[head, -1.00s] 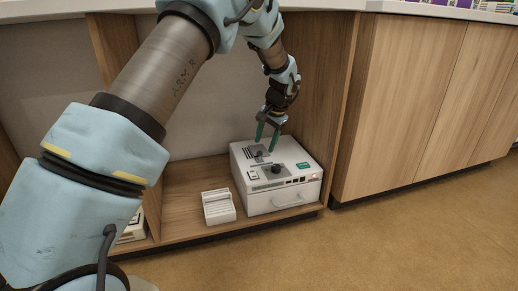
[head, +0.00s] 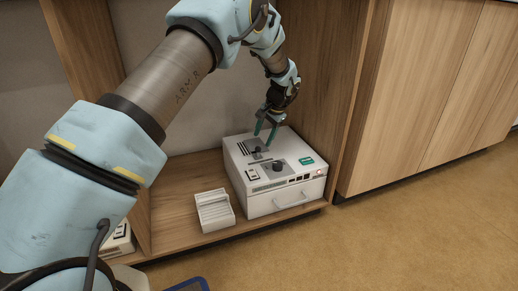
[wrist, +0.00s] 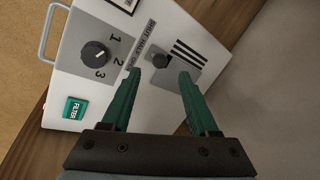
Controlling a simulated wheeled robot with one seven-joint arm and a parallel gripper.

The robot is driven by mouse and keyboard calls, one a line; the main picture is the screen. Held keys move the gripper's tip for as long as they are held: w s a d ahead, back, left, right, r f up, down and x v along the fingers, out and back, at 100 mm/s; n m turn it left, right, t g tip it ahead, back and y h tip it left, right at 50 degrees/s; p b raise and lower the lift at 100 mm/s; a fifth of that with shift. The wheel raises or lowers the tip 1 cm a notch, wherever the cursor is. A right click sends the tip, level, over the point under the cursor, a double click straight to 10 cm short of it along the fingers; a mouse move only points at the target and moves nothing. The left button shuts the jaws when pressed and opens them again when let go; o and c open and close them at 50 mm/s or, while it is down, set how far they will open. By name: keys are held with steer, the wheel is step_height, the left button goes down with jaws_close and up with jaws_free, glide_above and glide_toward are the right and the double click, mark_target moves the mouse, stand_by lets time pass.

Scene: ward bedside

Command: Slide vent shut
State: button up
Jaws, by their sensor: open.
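A white box-shaped machine (head: 256,204) stands on the low wooden shelf. On its top, the vent is a grey plate with dark slots (wrist: 190,50) and a small dark slider knob (wrist: 160,61). A strip reading SHUT, HALF, OPEN (wrist: 130,48) runs beside the plate; the knob looks nearest its OPEN end. My gripper (wrist: 159,73) is open, its green fingers on either side of the knob in the wrist view. Whether they touch it or how high they are, I cannot tell. In the head view my gripper (head: 262,139) is over the vent area.
A dial marked 1, 2, 3 (wrist: 94,54) and a green FILTER button (wrist: 75,108) share the machine's top. A white slatted tray (head: 214,210) stands to its left. A wooden side panel (head: 330,110) is close on the right. A blue-edged object (head: 188,285) shows at the bottom.

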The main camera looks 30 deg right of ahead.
steer(key=b+x, duration=0.1)
steer(key=x, duration=0.4)
steer(key=shift+f+b, duration=0.25)
steer(key=shift+b, duration=0.05)
steer(key=shift+c, duration=0.2)
jaws_close()
stand_by(0.9)
